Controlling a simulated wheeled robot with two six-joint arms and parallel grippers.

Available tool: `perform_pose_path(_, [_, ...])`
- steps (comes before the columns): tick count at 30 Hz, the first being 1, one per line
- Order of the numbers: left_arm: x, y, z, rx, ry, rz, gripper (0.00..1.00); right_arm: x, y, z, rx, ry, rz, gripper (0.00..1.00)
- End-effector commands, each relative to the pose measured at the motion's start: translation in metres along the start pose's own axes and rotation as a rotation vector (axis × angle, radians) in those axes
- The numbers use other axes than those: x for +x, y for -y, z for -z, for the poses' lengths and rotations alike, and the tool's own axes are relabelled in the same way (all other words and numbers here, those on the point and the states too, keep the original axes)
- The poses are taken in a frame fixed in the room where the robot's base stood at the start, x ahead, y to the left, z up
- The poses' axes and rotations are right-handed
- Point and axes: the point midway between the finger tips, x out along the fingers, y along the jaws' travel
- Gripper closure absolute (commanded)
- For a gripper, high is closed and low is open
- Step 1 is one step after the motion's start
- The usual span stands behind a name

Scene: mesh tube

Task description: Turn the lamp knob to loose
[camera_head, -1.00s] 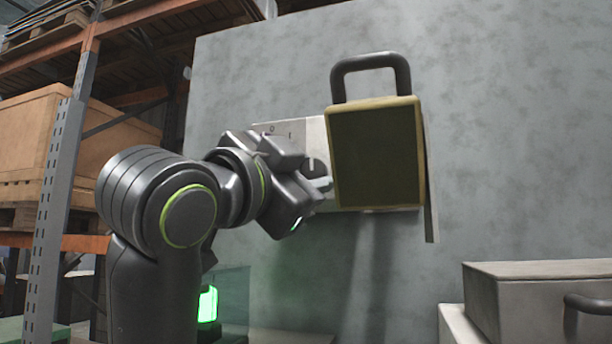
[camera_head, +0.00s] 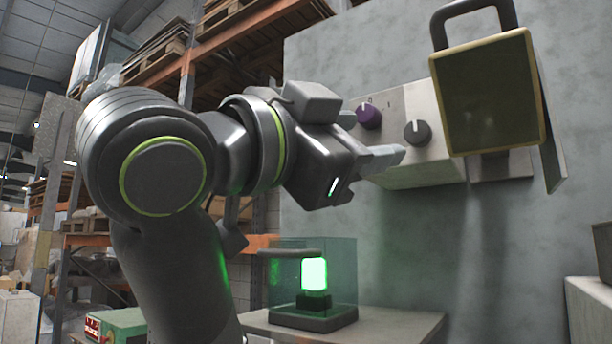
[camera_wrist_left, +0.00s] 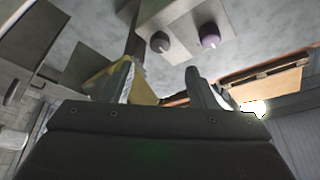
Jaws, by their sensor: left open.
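A light panel box (camera_head: 420,172) on the grey wall carries two knobs. The purple knob (camera_head: 369,115) is on the left and the dark grey knob (camera_head: 417,132) is right of it, both with white pointer marks. I cannot tell which is the lamp knob. A lit green lamp (camera_head: 314,274) stands in a clear case below. My left gripper (camera_head: 388,158) is open and empty, just below the knobs in the head view. In the left wrist view, the grey knob (camera_wrist_left: 159,42) and purple knob (camera_wrist_left: 209,35) lie beyond the parted fingertips (camera_wrist_left: 163,82), apart from them. My right gripper is out of view.
A yellow-framed box (camera_head: 492,90) with a black handle projects from the wall right of the knobs. A table (camera_head: 400,328) under the lamp case stands below. Pallet racks (camera_head: 225,60) fill the left background. Bare wall lies below the panel.

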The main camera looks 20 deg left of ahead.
Motion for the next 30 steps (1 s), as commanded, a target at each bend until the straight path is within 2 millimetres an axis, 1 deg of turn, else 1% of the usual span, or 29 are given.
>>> perform_pose_path(1, [-0.015,-0.003,-0.004,0.004,-0.001,0.007,0.48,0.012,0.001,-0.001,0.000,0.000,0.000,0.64])
perform_pose_path(6, [-0.047,-0.002,-0.003,0.004,-0.001,0.005,0.48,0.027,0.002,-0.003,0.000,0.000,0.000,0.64])
perform_pose_path(9, [-0.060,-0.001,-0.002,0.003,-0.001,0.004,0.48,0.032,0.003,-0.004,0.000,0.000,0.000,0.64])
perform_pose_path(12, [-0.068,-0.001,-0.001,0.001,0.000,0.002,0.48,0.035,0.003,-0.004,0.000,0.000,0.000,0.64])
perform_pose_path(17, [-0.073,0.000,0.000,0.001,0.000,0.000,0.48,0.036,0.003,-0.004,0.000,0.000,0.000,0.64])
perform_pose_path(30, [-0.072,0.000,0.000,0.000,0.000,-0.001,0.48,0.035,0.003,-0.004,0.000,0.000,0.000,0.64])
